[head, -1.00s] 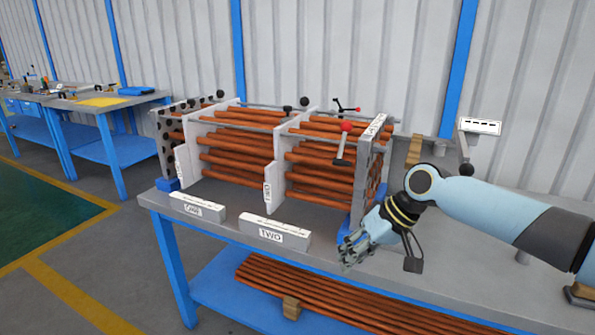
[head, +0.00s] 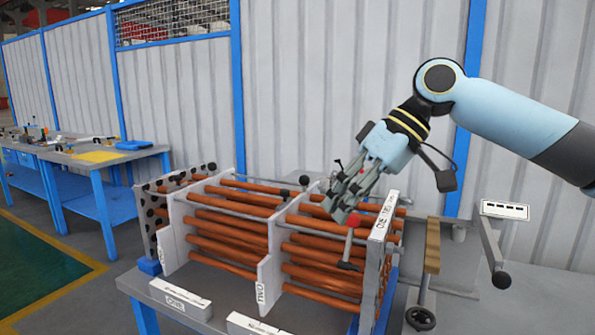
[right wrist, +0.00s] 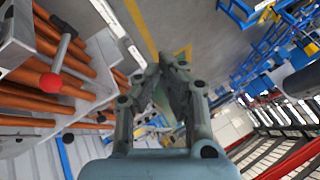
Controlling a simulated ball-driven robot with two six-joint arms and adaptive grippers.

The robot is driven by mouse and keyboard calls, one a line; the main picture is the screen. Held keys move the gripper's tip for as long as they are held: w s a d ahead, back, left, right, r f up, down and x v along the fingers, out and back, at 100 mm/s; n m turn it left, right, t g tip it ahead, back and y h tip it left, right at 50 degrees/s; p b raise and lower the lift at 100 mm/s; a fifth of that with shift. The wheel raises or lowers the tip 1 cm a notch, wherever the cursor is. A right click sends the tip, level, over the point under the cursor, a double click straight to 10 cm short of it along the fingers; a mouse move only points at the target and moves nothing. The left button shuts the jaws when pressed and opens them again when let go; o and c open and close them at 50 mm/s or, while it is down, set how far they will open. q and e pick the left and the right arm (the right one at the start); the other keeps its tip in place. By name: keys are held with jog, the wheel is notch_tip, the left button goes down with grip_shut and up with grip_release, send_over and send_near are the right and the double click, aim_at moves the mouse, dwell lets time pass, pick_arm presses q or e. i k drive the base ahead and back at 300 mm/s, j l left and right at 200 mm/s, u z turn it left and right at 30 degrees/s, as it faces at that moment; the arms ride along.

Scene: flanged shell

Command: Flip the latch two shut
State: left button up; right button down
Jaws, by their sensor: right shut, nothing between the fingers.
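The flanged shell is a frame of copper tubes (head: 237,226) between upright plates on the bench. A lever with a red ball knob (head: 353,219) hangs downward near its right end plate (head: 376,262). This lever also shows in the right wrist view, its red knob (right wrist: 50,82) at the left. A second small red knob (head: 337,162) shows behind my gripper, mostly hidden. I cannot tell which one is latch two. My right gripper (head: 340,214) is shut and empty, pointing down close to the front lever's knob; I cannot tell whether they touch. My left gripper is out of view.
Blocks labelled ONE (head: 181,298) and TWO (head: 255,326) stand along the bench front. Right of the shell are a wooden bar (head: 432,245) and a lever with a black ball (head: 501,280). Another bench (head: 95,155) stands at the far left.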

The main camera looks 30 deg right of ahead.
aim_at(284, 192)
jog(key=i+l, duration=0.85)
jog(key=l, duration=0.1)
